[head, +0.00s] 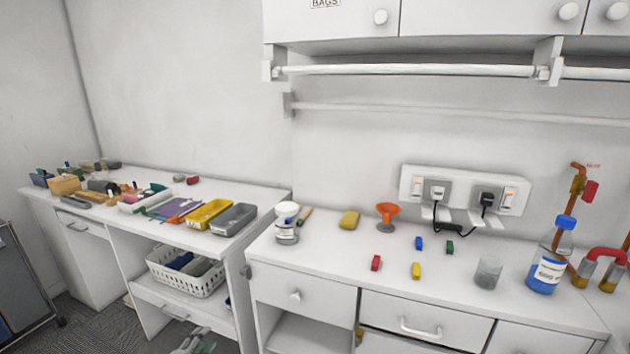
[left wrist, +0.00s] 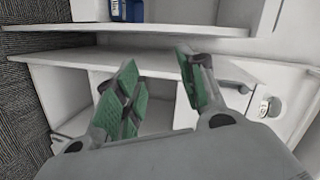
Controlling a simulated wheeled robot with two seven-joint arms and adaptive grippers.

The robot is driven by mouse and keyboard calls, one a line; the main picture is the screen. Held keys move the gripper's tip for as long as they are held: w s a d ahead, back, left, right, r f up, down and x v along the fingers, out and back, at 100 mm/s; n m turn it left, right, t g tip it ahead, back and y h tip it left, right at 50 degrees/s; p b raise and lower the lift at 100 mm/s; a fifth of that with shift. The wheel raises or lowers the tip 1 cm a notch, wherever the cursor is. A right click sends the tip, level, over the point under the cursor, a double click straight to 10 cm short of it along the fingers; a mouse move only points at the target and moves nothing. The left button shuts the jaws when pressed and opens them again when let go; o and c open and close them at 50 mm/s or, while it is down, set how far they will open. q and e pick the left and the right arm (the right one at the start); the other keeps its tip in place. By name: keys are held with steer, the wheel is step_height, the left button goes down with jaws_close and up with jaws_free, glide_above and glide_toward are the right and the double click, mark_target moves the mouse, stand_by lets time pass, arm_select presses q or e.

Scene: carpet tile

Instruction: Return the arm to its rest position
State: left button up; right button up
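My left gripper (head: 194,343) shows only in part at the bottom edge of the head view, low in front of the left bench and apart from everything on it. In the left wrist view my left gripper (left wrist: 160,88) has its green-padded fingers spread wide, with nothing between them. Beyond the fingers are white shelves and cabinet panels. The rest of my left arm is out of the head view. My right gripper is in neither view.
The right counter (head: 330,258) holds a white jar (head: 287,224), an orange funnel (head: 388,214), several small coloured blocks, a grey cylinder (head: 488,272) and a blue bottle (head: 546,268). The left bench (head: 262,199) carries trays and tools, with a white basket (head: 199,284) beneath. Carpet (head: 92,328) lies left.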

arm_select(q)
steer(key=s+a+f+n+g+y+p, duration=0.1)
steer(key=s+f+n+g, duration=0.15)
steer(key=s+f, duration=0.6)
steer(key=s+a+f+n+g+y, duration=0.1)
steer(key=s+a+f+n+g, duration=0.3)
steer(key=f, duration=0.7)
steer(key=s+d+f+n+y+p, duration=0.1)
steer(key=s+f+n, duration=0.1)
steer(key=s+f, duration=0.6)
steer(key=s+d+f+n+g, duration=0.1)
steer(key=s+f, duration=0.4)
steer(key=s, duration=0.5)
steer(key=s+d+f+n+g, duration=0.2)
steer(key=s+f, duration=0.4)
steer(key=s, duration=0.5)
steer(key=s+d+f+n+g+p, duration=0.1)
steer(key=s+d+f+n+g, duration=0.1)
steer(key=s, duration=0.8)
step_height(320, 180, down, 3)
steer(key=shift+s+d+f+g, duration=0.15)
steer(key=shift+s+d+g, duration=0.2)
steer(key=shift+d+g, duration=0.6)
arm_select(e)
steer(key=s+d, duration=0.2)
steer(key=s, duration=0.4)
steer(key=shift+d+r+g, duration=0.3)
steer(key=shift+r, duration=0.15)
